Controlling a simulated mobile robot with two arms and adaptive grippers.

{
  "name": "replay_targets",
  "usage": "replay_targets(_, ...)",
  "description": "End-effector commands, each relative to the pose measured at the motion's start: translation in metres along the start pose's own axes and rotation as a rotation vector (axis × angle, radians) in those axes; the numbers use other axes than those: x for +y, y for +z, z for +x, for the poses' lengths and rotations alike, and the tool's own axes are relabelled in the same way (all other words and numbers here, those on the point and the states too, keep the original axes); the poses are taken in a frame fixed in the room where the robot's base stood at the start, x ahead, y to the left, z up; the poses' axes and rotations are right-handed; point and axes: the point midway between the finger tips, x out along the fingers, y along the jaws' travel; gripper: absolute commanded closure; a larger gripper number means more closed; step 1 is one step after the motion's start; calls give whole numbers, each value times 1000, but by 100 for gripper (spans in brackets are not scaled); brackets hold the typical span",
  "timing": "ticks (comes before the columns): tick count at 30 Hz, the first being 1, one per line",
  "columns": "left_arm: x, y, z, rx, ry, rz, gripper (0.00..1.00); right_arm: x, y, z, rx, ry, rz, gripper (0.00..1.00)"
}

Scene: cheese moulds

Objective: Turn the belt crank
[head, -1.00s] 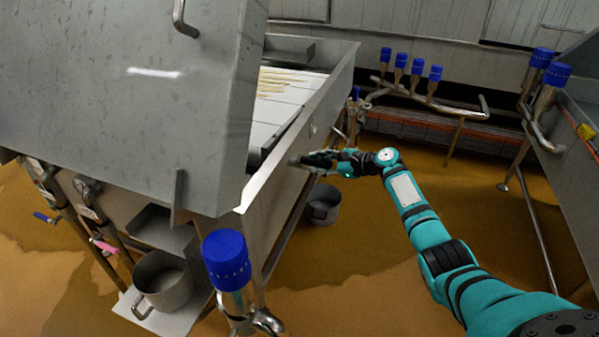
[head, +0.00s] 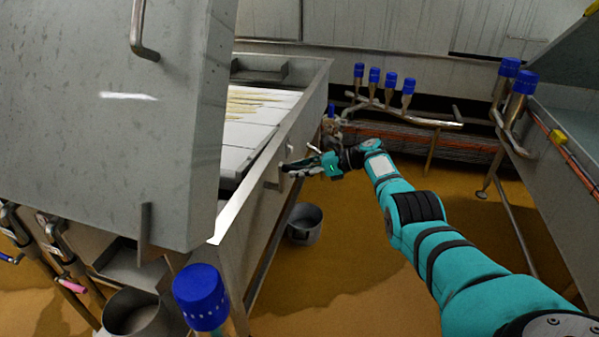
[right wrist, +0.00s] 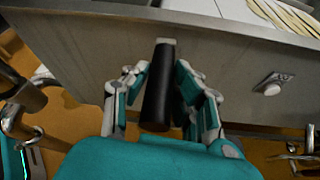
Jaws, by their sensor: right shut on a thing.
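The black cylindrical crank handle (right wrist: 157,95) shows in the right wrist view, standing out from the steel side wall of the belt table. My right gripper (right wrist: 161,70) has its fingers on both sides of this handle and is shut on it. In the head view my right gripper (head: 290,168) is at the outer side of the table wall, and the handle is too small and covered there to make out. The white belt (head: 250,130) with pale yellow strips lies inside the table.
A metal knob (right wrist: 272,83) sits on the wall right of the handle. A steel pot (head: 304,224) stands on the floor below my right gripper. Blue-capped pipes (head: 375,77) stand beyond it. A large steel housing (head: 110,110) fills the left. Open floor lies beneath my right arm.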

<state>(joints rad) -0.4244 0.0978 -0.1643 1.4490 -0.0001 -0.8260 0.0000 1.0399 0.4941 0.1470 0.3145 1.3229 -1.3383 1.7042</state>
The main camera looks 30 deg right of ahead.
Motion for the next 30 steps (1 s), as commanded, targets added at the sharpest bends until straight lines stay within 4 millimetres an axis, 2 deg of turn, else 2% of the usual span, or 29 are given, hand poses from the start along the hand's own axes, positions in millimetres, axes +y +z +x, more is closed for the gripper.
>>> replay_targets(13, -1, -1, -1, 1, -1, 0, 56, -2, 1, -1, 0, -4, 6, 100)
replay_targets(14, -1, -1, -1, 1, -1, 0, 56, -2, 1, -1, 0, -4, 6, 72)
replay_targets(18, -1, -1, -1, 0, -1, 0, 56, -1, 0, -1, 1, -2, 6, 54)
replay_targets(26, 0, 0, -1, -1, 0, 0, 56, 0, 0, -1, 2, 1, 7, 52)
replay_targets(30, 1, 0, -1, 0, 1, 0, 56, -1, -1, -6, 2, 1, 6, 52)
